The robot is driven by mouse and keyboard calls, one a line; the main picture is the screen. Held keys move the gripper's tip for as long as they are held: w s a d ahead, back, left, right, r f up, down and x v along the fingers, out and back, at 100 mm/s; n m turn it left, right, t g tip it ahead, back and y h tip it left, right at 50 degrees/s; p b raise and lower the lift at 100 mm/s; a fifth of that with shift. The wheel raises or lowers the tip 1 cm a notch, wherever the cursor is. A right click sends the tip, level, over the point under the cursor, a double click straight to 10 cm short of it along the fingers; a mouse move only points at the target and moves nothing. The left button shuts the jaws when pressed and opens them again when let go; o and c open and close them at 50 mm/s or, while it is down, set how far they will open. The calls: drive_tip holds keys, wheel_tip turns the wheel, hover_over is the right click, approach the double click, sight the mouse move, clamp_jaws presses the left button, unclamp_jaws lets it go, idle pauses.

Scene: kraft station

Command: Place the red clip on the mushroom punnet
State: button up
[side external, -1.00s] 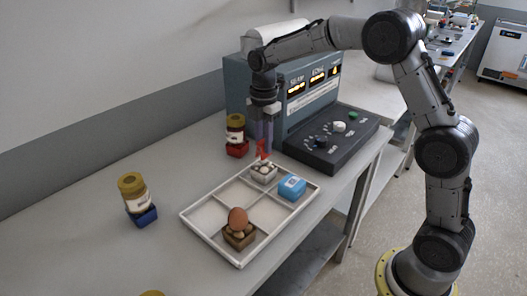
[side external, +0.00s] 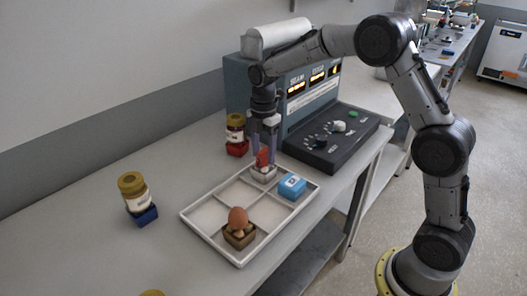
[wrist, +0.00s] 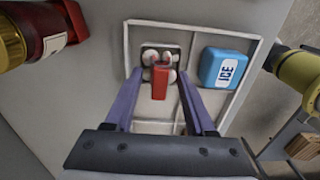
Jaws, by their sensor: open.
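The mushroom punnet (side external: 264,175) is a small pale tray of white mushrooms in the back compartment of the white divided tray (side external: 215,246). It also shows in the wrist view (wrist: 147,56). The red clip (side external: 263,157) is at the top of the punnet. In the wrist view the clip (wrist: 160,84) stands out over the near side of the mushrooms, so whether it is fully seated cannot be told. My gripper (side external: 263,163) is open, with one finger on each side of the clip and a visible gap to both fingers in the wrist view (wrist: 160,76).
A blue ice box (side external: 291,187) sits beside the punnet in the tray. A brown box with an egg-shaped item (side external: 238,219) fills the front compartment. A red-based jar (side external: 236,135) and the control console (side external: 330,137) stand close behind. A blue-based jar (side external: 137,199) is at left.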

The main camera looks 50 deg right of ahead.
sight(264, 151)
wheel_tip(264, 151, up, 12)
drive_tip(key=s+a+r+m+t, duration=0.1)
drive_tip(key=s+r+m, duration=0.25)
drive_tip(key=s, duration=0.35)
drive_tip(key=s+a+r+m+t, duration=0.1)
drive_tip(key=s+r+m+t, duration=0.1)
drive_tip(key=s+m, duration=0.4)
drive_tip(key=s+f+m+t, duration=0.1)
drive_tip(key=s+f+m, duration=0.2)
drive_tip(key=s, duration=0.5)
drive_tip(key=s+a+f+m+t, duration=0.1)
drive_tip(key=s+f+m, duration=0.2)
drive_tip(key=s+m, duration=0.2)
drive_tip(key=shift+s+a+f+t, duration=0.15)
drive_tip(key=shift+s+a+t, duration=0.15)
drive_tip(key=shift+s, duration=1.5)
drive_tip(key=shift+m, duration=0.25)
